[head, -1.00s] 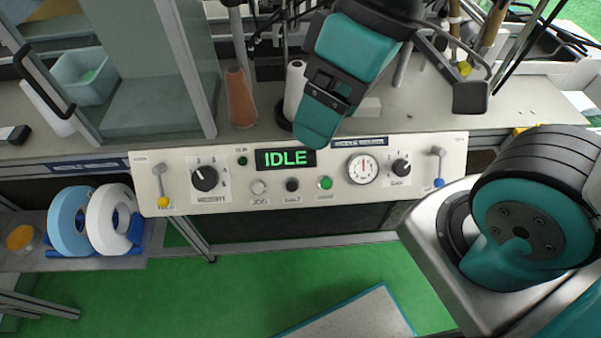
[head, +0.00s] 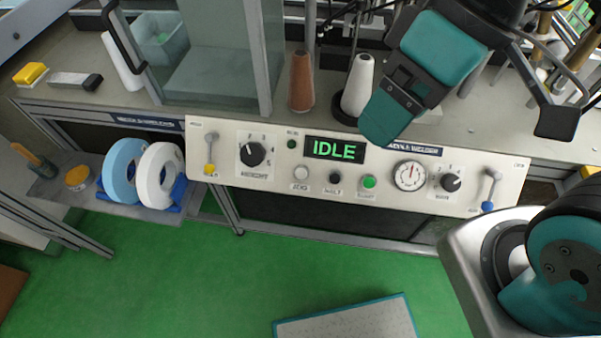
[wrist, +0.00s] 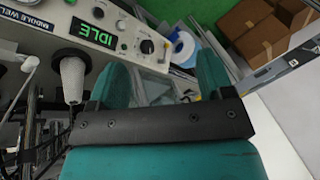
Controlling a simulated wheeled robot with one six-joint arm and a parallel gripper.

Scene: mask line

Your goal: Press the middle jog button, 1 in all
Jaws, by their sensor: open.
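The jog button (head: 300,173) is a pale round button on the cream panel (head: 225,170) labelled middle welder. It sits below the left end of the green IDLE display (head: 335,149). A black button (head: 335,178) and a lit green button (head: 369,182) stand to its right. The jog button also shows small in the wrist view (wrist: 121,25). My gripper (head: 382,122) hangs above the panel's upper edge, up and right of the jog button and apart from it. Its two teal fingers are spread in the wrist view (wrist: 158,78), with nothing between them.
A white cone spool (head: 357,86) and a brown cone (head: 301,80) stand on the bench behind the panel. A glazed guard (head: 215,50) stands at the back left. Tape rolls (head: 158,175) sit on a lower shelf at left.

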